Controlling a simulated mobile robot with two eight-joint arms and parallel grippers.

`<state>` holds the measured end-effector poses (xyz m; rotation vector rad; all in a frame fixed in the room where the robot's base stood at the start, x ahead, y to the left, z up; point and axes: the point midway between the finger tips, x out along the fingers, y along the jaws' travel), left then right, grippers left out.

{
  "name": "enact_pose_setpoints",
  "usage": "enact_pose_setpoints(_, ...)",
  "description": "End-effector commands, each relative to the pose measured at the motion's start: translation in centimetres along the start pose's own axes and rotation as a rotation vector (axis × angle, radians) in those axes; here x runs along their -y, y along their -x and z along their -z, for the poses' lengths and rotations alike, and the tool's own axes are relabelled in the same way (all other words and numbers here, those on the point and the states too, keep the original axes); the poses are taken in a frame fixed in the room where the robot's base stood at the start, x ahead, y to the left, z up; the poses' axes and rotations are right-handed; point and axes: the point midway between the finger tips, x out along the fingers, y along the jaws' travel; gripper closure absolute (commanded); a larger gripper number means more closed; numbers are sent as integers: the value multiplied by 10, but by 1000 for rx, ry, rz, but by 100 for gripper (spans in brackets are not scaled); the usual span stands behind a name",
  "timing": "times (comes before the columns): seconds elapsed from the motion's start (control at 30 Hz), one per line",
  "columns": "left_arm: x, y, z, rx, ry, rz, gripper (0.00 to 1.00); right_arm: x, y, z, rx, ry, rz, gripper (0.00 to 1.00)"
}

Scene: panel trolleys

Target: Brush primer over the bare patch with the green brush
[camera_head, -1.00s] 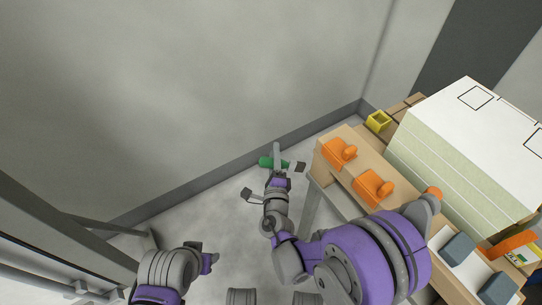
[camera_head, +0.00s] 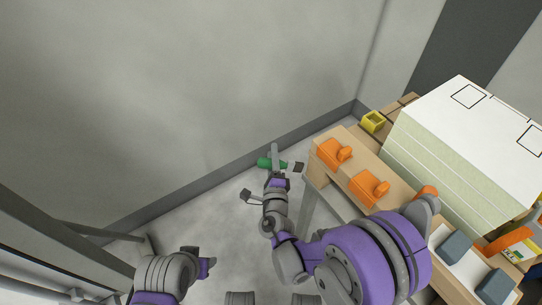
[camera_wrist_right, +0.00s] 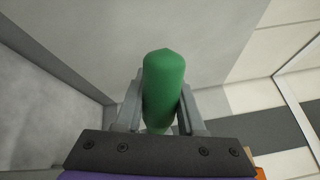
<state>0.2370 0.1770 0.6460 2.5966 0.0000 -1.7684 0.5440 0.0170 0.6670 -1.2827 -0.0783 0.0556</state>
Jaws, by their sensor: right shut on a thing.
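My right gripper (camera_head: 274,158) is shut on the green brush (camera_head: 264,163) and holds it in the air, left of the trolley. The brush's dark head (camera_head: 299,167) points right, towards the trolley. In the right wrist view the green handle (camera_wrist_right: 163,90) stands between the two fingers and hides what is beyond it. A white panel (camera_head: 478,125) with dark square outlines tops a thick pale stack; I cannot tell which area is the bare patch. My left gripper (camera_head: 207,263) is low at the left, away from everything; its jaws are too small to read.
The trolley's wooden edge (camera_head: 350,167) carries two orange clamps (camera_head: 334,154) and (camera_head: 369,188). A yellow open container (camera_head: 373,122) sits at its far corner. Grey blocks (camera_head: 456,247) lie at the near right. A grey wall (camera_head: 200,90) stands behind; the floor between is clear.

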Motion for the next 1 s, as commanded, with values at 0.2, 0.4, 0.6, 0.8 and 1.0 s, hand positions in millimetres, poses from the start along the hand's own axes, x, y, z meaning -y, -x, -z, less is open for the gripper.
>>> enact_pose_setpoints(0.2,0,-1,0,0,0,0,50,1,-2,4,-1,2,1,100)
enact_pose_setpoints(0.4,0,-2,0,0,0,0,50,2,0,6,-1,1,1,100)
enact_pose_setpoints(0.6,0,-4,-1,0,0,0,50,4,13,13,-3,0,2,100)
enact_pose_setpoints(0.8,0,-8,-1,-1,0,0,50,7,27,22,-6,2,4,100)
enact_pose_setpoints(1.0,0,-8,-1,-1,0,0,50,9,32,26,-9,3,6,100)
